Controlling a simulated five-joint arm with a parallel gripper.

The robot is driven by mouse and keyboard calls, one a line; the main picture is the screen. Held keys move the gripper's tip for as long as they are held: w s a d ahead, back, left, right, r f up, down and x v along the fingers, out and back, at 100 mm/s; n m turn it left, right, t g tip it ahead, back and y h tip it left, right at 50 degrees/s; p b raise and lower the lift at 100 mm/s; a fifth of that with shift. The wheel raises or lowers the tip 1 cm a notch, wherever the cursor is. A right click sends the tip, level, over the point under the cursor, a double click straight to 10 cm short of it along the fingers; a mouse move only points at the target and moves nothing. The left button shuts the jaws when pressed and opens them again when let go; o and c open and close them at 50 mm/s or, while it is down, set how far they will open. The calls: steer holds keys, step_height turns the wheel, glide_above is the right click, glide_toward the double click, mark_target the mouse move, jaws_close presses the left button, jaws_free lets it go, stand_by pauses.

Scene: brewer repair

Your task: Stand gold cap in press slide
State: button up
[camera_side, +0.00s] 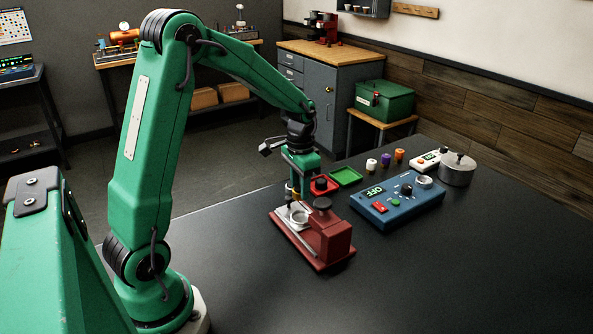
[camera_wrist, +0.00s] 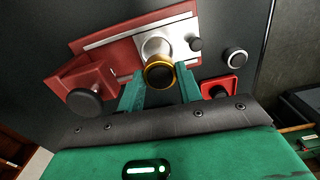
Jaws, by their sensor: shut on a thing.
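The gold cap (camera_wrist: 159,75) is between the green fingers of my gripper (camera_wrist: 158,88) in the wrist view, its dark round face toward the camera. My gripper (camera_side: 295,190) is shut on it, low over the left end of the red press (camera_side: 328,240) in the side view. The pale press slide (camera_side: 284,213) carries a light ring-shaped seat (camera_side: 299,217). In the wrist view the silver cup (camera_wrist: 155,47) on the slide shows just beyond the cap and partly behind it. I cannot tell whether the cap touches the slide.
A red tray (camera_side: 323,186) and a green tray (camera_side: 346,177) lie behind the press. White (camera_side: 371,165), purple (camera_side: 386,159) and orange (camera_side: 399,155) caps stand farther back. A blue control box (camera_side: 395,207) and a metal pot (camera_side: 457,170) are to the right. The front table is clear.

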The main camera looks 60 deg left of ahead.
mark_target(301, 218)
steer(key=shift+d+f, duration=0.2)
steer(key=shift+d, duration=0.1)
steer(key=shift+f, duration=0.2)
steer(key=shift+f, duration=1.9)
steer(key=shift+f, duration=1.2)
stand_by(1.9)
steer(key=o, duration=1.5)
steer(key=shift+r, duration=0.15)
steer(key=shift+r, duration=3.95)
